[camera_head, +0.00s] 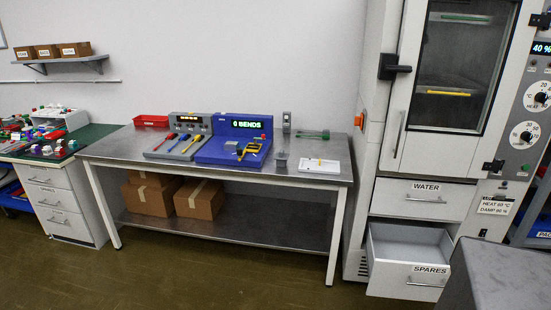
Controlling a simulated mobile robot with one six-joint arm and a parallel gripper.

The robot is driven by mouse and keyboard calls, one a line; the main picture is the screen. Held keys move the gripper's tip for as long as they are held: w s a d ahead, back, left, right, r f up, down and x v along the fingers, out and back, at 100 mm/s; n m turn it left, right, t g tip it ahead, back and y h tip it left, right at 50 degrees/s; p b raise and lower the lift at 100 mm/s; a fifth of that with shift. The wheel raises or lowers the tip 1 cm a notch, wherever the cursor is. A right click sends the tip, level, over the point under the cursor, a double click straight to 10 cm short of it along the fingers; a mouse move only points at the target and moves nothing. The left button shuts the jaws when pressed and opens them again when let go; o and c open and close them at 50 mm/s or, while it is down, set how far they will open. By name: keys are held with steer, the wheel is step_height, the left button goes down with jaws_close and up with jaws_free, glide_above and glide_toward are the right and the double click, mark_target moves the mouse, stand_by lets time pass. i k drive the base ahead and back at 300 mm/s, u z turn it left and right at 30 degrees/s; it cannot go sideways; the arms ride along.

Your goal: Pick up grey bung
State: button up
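I cannot make out a grey bung for certain in the head view; small parts are too tiny to tell apart. A small grey upright device (286,123) stands towards the right of the steel bench (225,169), with a small grey piece (281,155) just in front of it. I cannot tell what that piece is. The open spares drawer (408,277) sits low on the cabinet, and the part of its inside that shows looks empty. My gripper is not in view.
A blue bend tester (235,145) reads "0 BENDS". A grey tester (180,140), red tray (151,121) and white tray (320,166) share the bench. A cluttered green-topped desk (90,136) stands left. The open drawer juts into the floor space; the floor (190,275) before the bench is clear.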

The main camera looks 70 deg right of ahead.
mark_target(281, 157)
steer(key=z, duration=0.2)
steer(key=i, duration=0.75)
steer(key=z, duration=0.75)
steer(key=i, duration=0.7)
steer(key=z, duration=0.4)
